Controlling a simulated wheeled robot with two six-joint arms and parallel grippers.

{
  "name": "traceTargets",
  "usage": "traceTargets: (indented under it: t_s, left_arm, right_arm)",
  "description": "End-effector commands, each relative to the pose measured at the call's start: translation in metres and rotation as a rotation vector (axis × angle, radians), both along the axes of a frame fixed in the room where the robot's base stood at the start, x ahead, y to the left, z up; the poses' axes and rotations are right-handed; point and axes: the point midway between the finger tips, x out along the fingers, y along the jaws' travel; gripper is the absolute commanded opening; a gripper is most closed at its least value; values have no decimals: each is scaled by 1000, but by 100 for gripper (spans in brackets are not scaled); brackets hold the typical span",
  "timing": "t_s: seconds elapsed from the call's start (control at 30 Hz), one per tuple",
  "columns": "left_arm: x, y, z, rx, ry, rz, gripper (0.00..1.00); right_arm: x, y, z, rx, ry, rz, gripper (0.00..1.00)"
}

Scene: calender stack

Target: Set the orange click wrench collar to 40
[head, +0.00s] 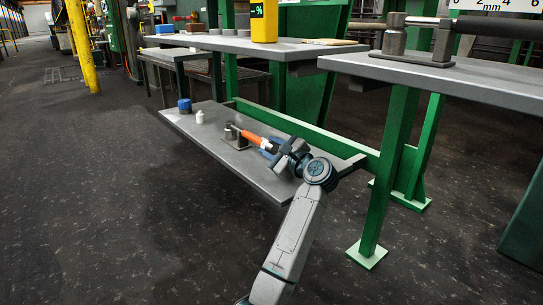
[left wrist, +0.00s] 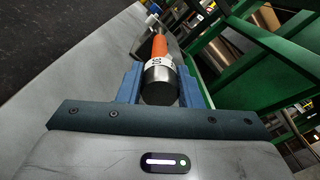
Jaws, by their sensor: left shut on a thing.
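The orange click wrench (head: 252,137) lies across a grey low shelf (head: 205,150), its far end at a small metal stand (head: 236,140). In the left wrist view its orange handle (left wrist: 159,45) points away from me, with a white marked band (left wrist: 157,62) and a dark metal collar (left wrist: 160,84) at the near end. The marks on the band are too small to read. My left gripper (head: 274,148) is at the near end of the wrench. Its blue fingers (left wrist: 160,90) are shut on the collar from both sides. My right gripper is not in view.
A blue object (head: 184,105) and a small white object (head: 200,117) stand at the shelf's far left. Green beams (head: 300,127) edge the shelf on the right. A higher bench (head: 440,75) with a heavy tool stands at right. The floor at left is clear.

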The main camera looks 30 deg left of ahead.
Motion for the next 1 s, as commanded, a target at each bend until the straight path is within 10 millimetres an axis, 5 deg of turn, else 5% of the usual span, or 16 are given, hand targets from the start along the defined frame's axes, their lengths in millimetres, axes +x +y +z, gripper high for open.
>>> traceTargets:
  t_s: [0.83, 0.87, 0.93, 1.0]
  left_arm:
    - [0, 0, -1, -45, -123, -1, 9]
    - [0, 0, -1, -45, -123, -1, 38]
    - [0, 0, -1, -45, -123, -1, 52]
    - [0, 0, -1, -45, -123, -1, 54]
  right_arm:
    - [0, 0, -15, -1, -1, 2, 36]
    - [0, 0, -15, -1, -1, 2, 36]
    - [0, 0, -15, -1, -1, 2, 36]
    - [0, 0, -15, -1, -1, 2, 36]
